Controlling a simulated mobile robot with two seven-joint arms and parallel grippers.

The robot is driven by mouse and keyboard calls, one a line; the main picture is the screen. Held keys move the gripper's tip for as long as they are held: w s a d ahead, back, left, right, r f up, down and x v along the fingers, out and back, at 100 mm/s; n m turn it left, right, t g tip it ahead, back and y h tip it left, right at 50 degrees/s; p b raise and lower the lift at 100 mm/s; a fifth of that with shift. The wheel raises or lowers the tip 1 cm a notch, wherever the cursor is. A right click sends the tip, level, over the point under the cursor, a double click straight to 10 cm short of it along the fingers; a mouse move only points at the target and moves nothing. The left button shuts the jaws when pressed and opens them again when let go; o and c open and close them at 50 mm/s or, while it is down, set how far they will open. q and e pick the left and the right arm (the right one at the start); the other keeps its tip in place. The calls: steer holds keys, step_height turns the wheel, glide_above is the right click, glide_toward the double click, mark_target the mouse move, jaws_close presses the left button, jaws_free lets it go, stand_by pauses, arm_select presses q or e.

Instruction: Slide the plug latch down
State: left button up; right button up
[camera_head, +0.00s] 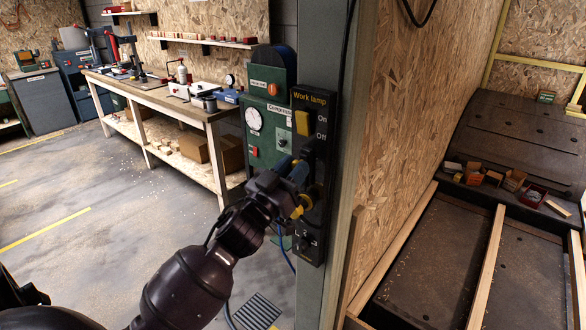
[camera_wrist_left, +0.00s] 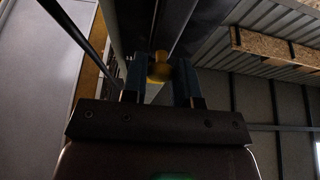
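A black panel (camera_head: 312,110) labelled "Work lamp" is fixed upright on the grey post. A yellow switch (camera_head: 302,123) sits beside the words On and Off near its top. Lower down, a yellow plug latch (camera_head: 306,201) shows partly behind my left gripper (camera_head: 297,182). In the left wrist view, the yellow latch (camera_wrist_left: 160,68) sits between the two fingers of my left gripper (camera_wrist_left: 160,80). The gripper and wrist hide much of the panel's lower part. My right gripper is not in view.
A green control box (camera_head: 265,125) with a gauge stands just left of the post. A workbench (camera_head: 160,98) with tools stands further left, beside open floor. A chipboard wall (camera_head: 405,130) is to the right of the post. A blue cable (camera_head: 283,250) hangs below the panel.

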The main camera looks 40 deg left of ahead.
arm_select(q)
jaws_close()
steer(key=shift+f, duration=0.25)
step_height(320, 180, down, 3)
steer(key=shift+r+b, duration=0.2)
steer(key=shift+b, duration=0.55)
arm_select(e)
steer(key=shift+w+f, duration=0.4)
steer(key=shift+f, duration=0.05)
arm_select(q)
steer(key=shift+o, duration=2.4)
jaws_free()
steer(key=shift+r, duration=0.1)
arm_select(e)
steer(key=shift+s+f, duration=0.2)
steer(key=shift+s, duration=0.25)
arm_select(q)
steer(key=shift+s, duration=0.1)
